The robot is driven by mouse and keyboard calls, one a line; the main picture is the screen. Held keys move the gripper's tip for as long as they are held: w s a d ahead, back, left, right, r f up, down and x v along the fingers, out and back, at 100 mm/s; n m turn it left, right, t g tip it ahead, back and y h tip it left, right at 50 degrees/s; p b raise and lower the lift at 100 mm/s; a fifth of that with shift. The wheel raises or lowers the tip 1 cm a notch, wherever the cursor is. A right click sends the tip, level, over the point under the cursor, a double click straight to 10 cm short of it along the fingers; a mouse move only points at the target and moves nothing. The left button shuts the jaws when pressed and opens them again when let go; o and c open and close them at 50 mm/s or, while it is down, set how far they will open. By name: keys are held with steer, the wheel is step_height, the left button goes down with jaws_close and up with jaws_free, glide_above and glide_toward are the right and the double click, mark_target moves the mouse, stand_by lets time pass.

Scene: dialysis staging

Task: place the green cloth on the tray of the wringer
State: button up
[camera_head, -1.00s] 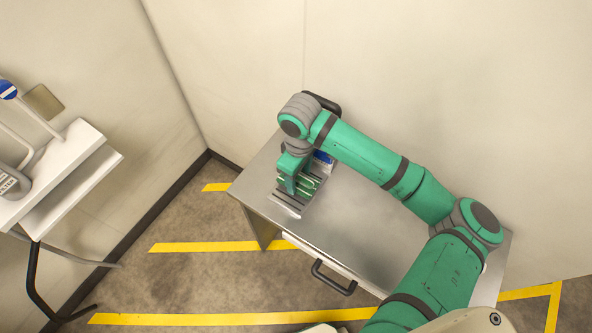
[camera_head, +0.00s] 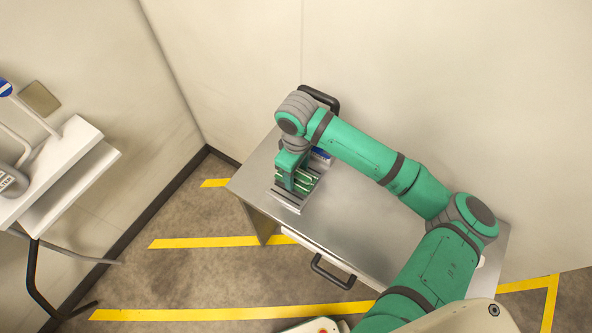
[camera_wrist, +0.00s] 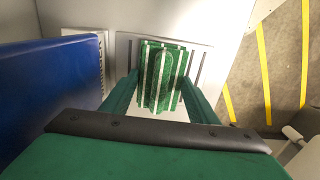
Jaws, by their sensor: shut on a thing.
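My gripper (camera_head: 297,184) points down over the far-left part of the steel table and is shut on the green cloth (camera_head: 310,179). In the wrist view the cloth (camera_wrist: 160,80) is folded, with white stripes, and sits between the two green fingers (camera_wrist: 160,88). Below it is a pale grey plate (camera_wrist: 203,60) with dark slots on both sides. It also shows in the head view (camera_head: 287,201). I cannot tell whether the cloth touches it. A blue panel (camera_wrist: 45,85) stands beside it, with a white label strip (camera_wrist: 100,55) too small to read.
The steel table (camera_head: 360,215) is bare on its right part, under my arm. It has black handles at its back (camera_head: 322,97) and front (camera_head: 332,273). A white stand (camera_head: 60,165) with a grey device is at the left. Yellow tape marks the open floor.

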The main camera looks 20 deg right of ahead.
mark_target(298, 172)
steer(key=shift+a+f, duration=0.1)
steer(key=shift+s+f, duration=0.1)
steer(key=shift+f, duration=0.05)
steer(key=o, duration=1.2)
steer(key=shift+s+d, duration=0.1)
steer(key=shift+d, duration=0.2)
steer(key=shift+a, duration=0.1)
steer(key=shift+a+r, duration=0.1)
steer(key=shift+r, duration=0.45)
step_height(298, 172, up, 10)
steer(key=shift+f, duration=0.15)
